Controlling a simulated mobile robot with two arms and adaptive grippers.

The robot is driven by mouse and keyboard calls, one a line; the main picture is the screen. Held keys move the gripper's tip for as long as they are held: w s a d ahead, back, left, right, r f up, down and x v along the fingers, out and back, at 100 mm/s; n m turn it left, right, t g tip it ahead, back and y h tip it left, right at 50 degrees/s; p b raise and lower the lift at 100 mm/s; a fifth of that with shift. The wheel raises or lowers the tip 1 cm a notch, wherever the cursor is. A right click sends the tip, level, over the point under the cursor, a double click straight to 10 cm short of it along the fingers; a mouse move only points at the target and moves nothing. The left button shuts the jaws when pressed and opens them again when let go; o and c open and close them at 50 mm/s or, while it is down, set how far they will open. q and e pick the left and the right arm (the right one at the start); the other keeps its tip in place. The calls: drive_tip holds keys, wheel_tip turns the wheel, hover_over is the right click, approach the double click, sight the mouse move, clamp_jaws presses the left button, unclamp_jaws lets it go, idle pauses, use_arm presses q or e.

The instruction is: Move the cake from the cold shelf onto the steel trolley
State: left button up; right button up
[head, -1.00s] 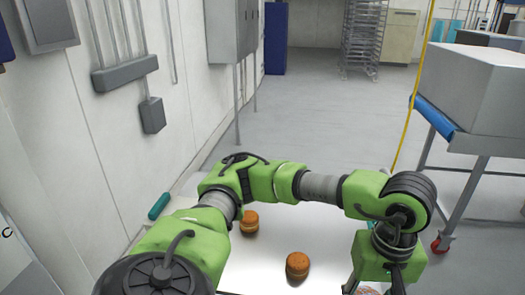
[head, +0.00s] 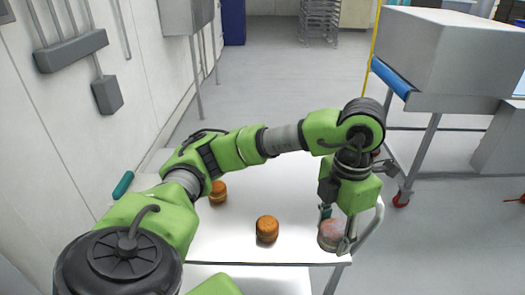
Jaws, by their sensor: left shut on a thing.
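The cake (head: 331,236) is a small round piece with a pinkish, mottled top. My left gripper (head: 338,228) points down and is shut on it, with a finger on either side. The cake is over the right front corner of the steel trolley (head: 275,190), whose pale top lies below my left arm. I cannot tell whether the cake's underside touches the trolley top. My right gripper is not in view. The cold shelf is not clearly in view.
Two brown round filled cakes stand on the trolley, one near the front middle (head: 267,229) and one farther left (head: 218,191). The trolley top between them and the back edge is clear. A grey machine (head: 450,55) on a wheeled stand is at the right.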

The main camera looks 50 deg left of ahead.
use_arm(q)
drive_tip(key=shift+w+a+f, duration=0.2)
drive_tip(key=shift+w+a, duration=0.1)
drive_tip(key=shift+w, duration=0.05)
drive_tip(key=w+a+f+p, duration=0.1)
drive_tip(key=w+a+f, duration=0.7)
drive_tip(key=shift+w+a+f+p, duration=0.1)
drive_tip(key=shift+w+a+p, duration=0.1)
drive_tip(key=shift+w+p, duration=0.15)
drive_tip(key=shift+w+a+f, duration=0.1)
drive_tip(key=shift+f, duration=0.1)
drive_tip(key=f, duration=0.1)
drive_tip(key=f+p, duration=0.1)
drive_tip(key=f, duration=0.1)
drive_tip(key=shift+w+a+f+p, duration=0.25)
drive_tip(key=shift+a+f+p, duration=0.05)
drive_tip(key=shift+f+p, duration=0.1)
drive_tip(key=shift+f, duration=0.1)
drive_tip(key=shift+f, duration=0.15)
drive_tip(key=o, duration=0.7)
drive_tip(key=shift+o, duration=0.2)
